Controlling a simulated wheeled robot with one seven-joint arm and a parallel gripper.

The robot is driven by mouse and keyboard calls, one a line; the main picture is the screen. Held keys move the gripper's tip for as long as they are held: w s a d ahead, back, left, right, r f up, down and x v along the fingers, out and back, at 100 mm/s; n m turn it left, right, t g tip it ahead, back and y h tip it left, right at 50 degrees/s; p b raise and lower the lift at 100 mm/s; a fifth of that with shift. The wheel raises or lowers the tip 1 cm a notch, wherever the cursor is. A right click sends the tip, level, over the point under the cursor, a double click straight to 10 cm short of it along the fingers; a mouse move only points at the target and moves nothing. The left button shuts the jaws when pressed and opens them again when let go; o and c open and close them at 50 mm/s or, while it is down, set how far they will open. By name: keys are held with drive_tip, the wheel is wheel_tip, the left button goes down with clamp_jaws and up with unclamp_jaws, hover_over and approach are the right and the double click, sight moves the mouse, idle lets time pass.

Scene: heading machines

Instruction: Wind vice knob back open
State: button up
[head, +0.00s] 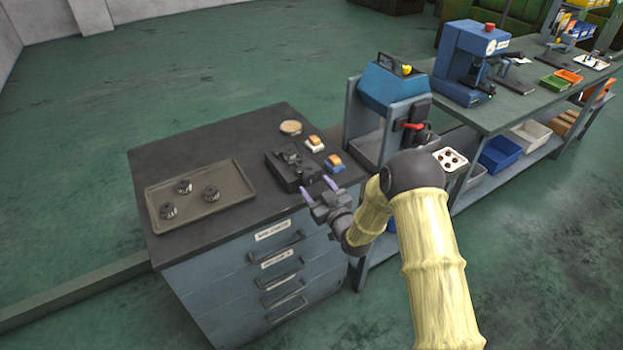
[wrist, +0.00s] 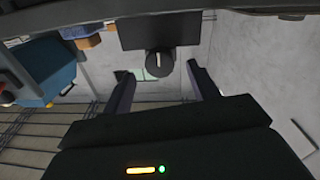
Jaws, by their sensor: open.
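The dark vice (head: 290,168) sits on the cabinet's dark top, near its right front edge. In the wrist view the vice body (wrist: 160,33) is a dark block at the top, with its round black knob (wrist: 158,65) facing me. A white line marks the knob's face. My gripper (head: 318,188) is at the vice's front end, by the cabinet edge. It also shows in the wrist view (wrist: 162,69), with its two purple-grey fingers open. The knob appears between the fingertips, with a gap on each side. I cannot tell how far the tips reach along it.
A tray (head: 235,199) with three dark parts lies on the left of the cabinet top (head: 160,152). A round tan disc (head: 291,127) and two orange-topped blocks (head: 315,143) (head: 336,163) lie near the vice. A blue machine (head: 393,85) stands close on the right.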

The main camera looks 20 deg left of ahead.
sight(311, 180)
drive_tip(key=shift+p+x, duration=0.3)
drive_tip(key=shift+x, duration=1.45)
drive_tip(key=c, duration=1)
